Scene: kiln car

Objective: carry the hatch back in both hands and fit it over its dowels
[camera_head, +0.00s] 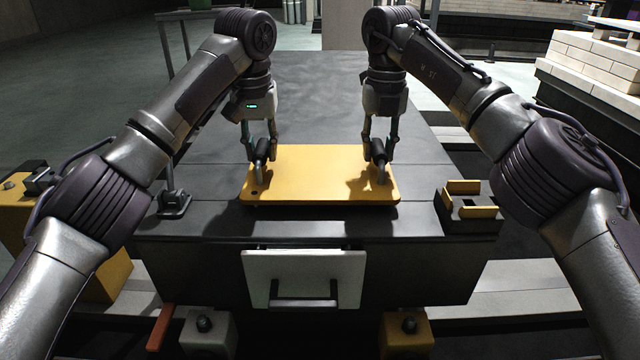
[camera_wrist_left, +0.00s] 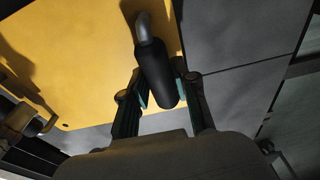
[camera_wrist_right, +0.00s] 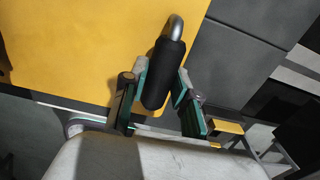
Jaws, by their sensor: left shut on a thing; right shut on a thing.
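The hatch (camera_head: 318,178) is a flat yellow panel with two black-sleeved handles, over the dark grey deck (camera_head: 310,95) near its front edge. My left gripper (camera_head: 262,152) is shut on the left handle, whose black sleeve (camera_wrist_left: 155,72) lies between the fingers in the left wrist view. My right gripper (camera_head: 377,150) is shut on the right handle, with its sleeve (camera_wrist_right: 164,75) between the fingers in the right wrist view. The hatch looks about level. A small dark hole shows near its front left corner. I see no dowels, and cannot tell whether the hatch touches the deck.
A dark holder with yellow bars (camera_head: 469,201) stands right of the hatch. A small dark bracket (camera_head: 174,203) is on the left. A white panel with a handle (camera_head: 304,277) is on the front face below. Pale bricks (camera_head: 596,66) are stacked at the far right.

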